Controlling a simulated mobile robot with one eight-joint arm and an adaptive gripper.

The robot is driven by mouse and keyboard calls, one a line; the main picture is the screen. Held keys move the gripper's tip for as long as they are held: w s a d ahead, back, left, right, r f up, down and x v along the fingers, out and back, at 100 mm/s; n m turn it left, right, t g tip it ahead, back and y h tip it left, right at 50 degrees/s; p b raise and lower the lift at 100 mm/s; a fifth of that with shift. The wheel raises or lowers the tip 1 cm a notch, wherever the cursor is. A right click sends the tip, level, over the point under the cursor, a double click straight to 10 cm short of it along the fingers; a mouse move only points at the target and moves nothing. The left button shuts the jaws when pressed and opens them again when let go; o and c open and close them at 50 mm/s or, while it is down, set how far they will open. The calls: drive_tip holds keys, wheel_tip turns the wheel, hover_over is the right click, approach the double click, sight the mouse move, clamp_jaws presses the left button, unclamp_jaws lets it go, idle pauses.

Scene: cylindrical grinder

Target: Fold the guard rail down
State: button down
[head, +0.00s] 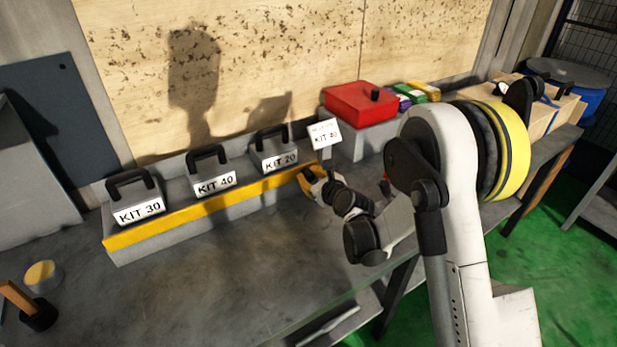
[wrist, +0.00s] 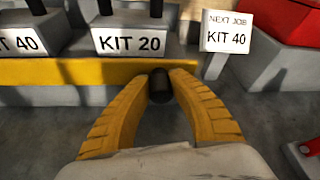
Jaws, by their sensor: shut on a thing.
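The yellow guard rail (head: 205,208) runs along the front of the grey tray holding the kit boxes, across their lower fronts. It also shows in the wrist view (wrist: 60,73). My gripper (head: 312,180) is at the rail's right end. In the wrist view its yellow fingers (wrist: 160,86) are shut on a black round knob (wrist: 160,90) just in front of the rail. How the knob joins the rail is hidden. Behind the rail stand KIT 30 (head: 139,211), KIT 40 (head: 214,183) and KIT 20 (head: 279,161), each with a black handle.
A white sign (head: 323,134) reading "NEXT JOB KIT 40" stands right of the tray. A red box (head: 360,103) is behind it. A wooden-handled tool (head: 25,305) and a small round tin (head: 42,276) lie at the left. The bench in front of the rail is mostly clear.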

drive_tip(key=b, duration=0.1)
drive_tip(key=f+t+y+b, duration=0.1)
drive_tip(key=b, duration=0.1)
drive_tip(key=shift+s+f+t+b, duration=0.2)
drive_tip(key=shift+t+b, duration=0.1)
drive_tip(key=shift+s+d+t+y+b, duration=0.15)
drive_tip(key=shift+t+y+b, duration=0.25)
drive_tip(key=shift+t+b, duration=0.5)
drive_tip(key=c, duration=1.2)
unclamp_jaws()
drive_tip(key=shift+o, duration=0.2)
wheel_tip(320, 180, up, 10)
